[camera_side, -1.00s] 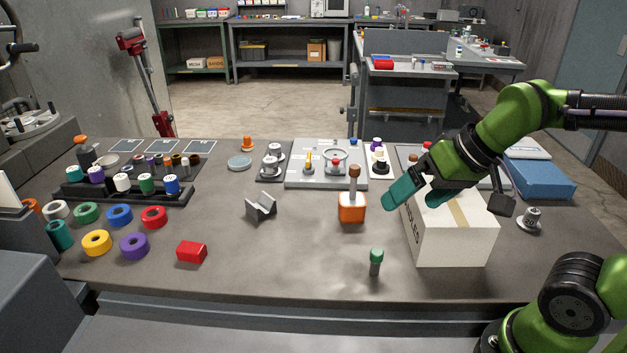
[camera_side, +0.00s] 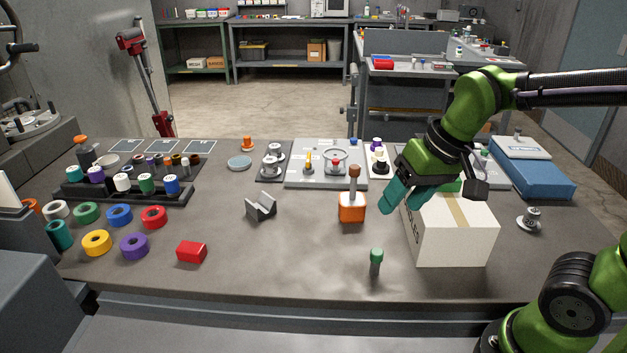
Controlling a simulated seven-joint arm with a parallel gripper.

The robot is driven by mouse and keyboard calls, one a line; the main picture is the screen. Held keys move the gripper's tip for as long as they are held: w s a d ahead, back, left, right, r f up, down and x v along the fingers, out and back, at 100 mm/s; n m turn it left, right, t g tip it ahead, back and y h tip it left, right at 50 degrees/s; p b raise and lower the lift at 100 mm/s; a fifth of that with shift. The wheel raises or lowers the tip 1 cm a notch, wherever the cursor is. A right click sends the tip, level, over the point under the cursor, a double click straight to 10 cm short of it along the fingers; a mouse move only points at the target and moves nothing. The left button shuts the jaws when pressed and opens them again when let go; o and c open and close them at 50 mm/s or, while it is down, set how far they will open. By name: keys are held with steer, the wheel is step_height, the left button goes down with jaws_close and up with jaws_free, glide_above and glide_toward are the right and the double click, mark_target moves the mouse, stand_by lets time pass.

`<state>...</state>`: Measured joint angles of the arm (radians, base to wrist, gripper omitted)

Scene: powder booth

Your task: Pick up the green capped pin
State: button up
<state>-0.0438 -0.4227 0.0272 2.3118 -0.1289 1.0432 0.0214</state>
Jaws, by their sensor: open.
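The green capped pin (camera_side: 376,261) stands upright on the bench near its front edge, with a green cap on a dark grey shank. My gripper (camera_side: 390,208) has teal fingers and hangs above the bench, up and to the right of the pin and apart from it. It is open and nothing shows between its fingers. The fingers point down and overlap the left back part of the white box in the picture.
A white box (camera_side: 455,240) stands right of the pin. An orange block with a brown-topped handle (camera_side: 352,208) stands behind it. A grey V-block (camera_side: 261,207), a red block (camera_side: 192,252) and several coloured rings lie left. The bench around the pin is clear.

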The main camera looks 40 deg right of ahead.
mark_target(377, 251)
steer(key=w+f+g, duration=0.1)
steer(key=f, duration=0.2)
steer(key=w+f+g+h, duration=0.1)
steer(key=f, duration=0.3)
steer(key=w+f+m+g, duration=0.1)
steer(key=f+g, duration=0.1)
steer(key=f, duration=0.2)
steer(key=shift+a+h, duration=0.1)
steer(key=shift+h, duration=0.2)
steer(key=shift+w+a+f, duration=0.1)
steer(key=shift+a+f, duration=0.05)
steer(key=shift+f, duration=1.4)
steer(key=shift+w+a+f, duration=0.1)
steer(key=shift+a+f, duration=0.05)
steer(key=shift+f, duration=1.35)
steer(key=shift+c, duration=0.3)
jaws_close()
